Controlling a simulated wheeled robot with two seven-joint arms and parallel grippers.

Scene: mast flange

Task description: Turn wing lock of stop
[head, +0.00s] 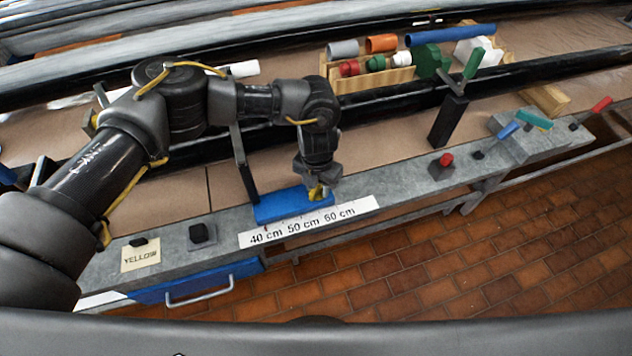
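The stop looks to be the blue block (285,207) on the grey front rail, just behind the white scale strip. A small yellow piece (316,192), perhaps its wing lock, shows at the block's right part. My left gripper (318,186) points down right over this yellow piece. Its fingers are small and partly hidden, so I cannot tell whether they touch or grip the piece. My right gripper is not in view.
The scale strip (310,222) reads 40, 50 and 60 cm. A dark post (245,165) stands left of the block, and a green-handled black post (449,118) to the right. A wooden tray (375,80) with coloured cylinders sits behind. A "YELLOW" card (141,256) lies left.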

